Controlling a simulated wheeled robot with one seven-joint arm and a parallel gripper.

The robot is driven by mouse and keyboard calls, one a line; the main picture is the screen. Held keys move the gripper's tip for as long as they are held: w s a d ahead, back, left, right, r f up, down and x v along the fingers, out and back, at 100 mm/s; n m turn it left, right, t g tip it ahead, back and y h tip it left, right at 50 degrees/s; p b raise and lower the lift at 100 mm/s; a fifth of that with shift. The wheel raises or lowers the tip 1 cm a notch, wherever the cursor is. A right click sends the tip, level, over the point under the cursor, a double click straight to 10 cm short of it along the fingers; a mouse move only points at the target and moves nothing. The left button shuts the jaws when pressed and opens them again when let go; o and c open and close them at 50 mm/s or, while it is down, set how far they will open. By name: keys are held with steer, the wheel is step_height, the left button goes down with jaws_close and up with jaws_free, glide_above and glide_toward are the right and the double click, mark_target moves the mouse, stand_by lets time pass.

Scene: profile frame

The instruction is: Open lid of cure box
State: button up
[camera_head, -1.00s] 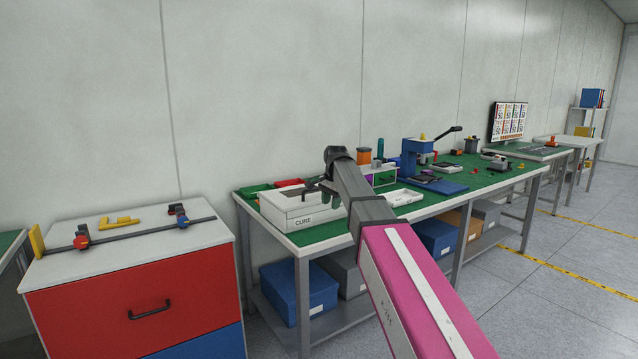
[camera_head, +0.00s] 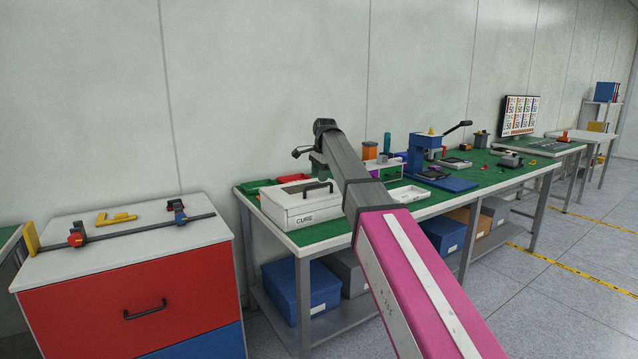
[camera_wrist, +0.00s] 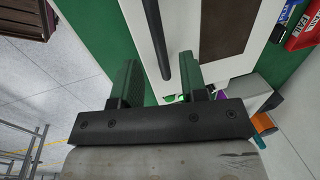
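The cure box (camera_head: 290,215) is a white case marked CURE at the near left end of the green-topped bench. Its lid looks shut, with a dark panel and a black handle (camera_head: 318,187) on it. My gripper (camera_head: 300,153) is above the box, partly hidden behind my own arm. In the wrist view my gripper (camera_wrist: 158,82) has its two fingers apart with nothing held between them. The handle (camera_wrist: 157,40) runs down toward the gap between the fingertips, over the white lid (camera_wrist: 185,40). The gripper appears clear of the handle.
Red and green trays (camera_head: 292,178) lie behind the box. A white tray (camera_head: 408,194) and a blue press (camera_head: 422,150) stand farther right on the bench (camera_head: 340,240). A red-fronted cabinet (camera_head: 130,290) stands left, with a gap between it and the bench.

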steer(key=shift+w+a+f, duration=0.1)
steer(key=shift+w+f, duration=0.05)
steer(key=shift+f, duration=0.7)
steer(key=shift+w+a+f, duration=0.1)
steer(key=shift+w+f, duration=0.05)
steer(key=shift+f, duration=0.65)
jaws_close()
steer(key=shift+r, duration=0.1)
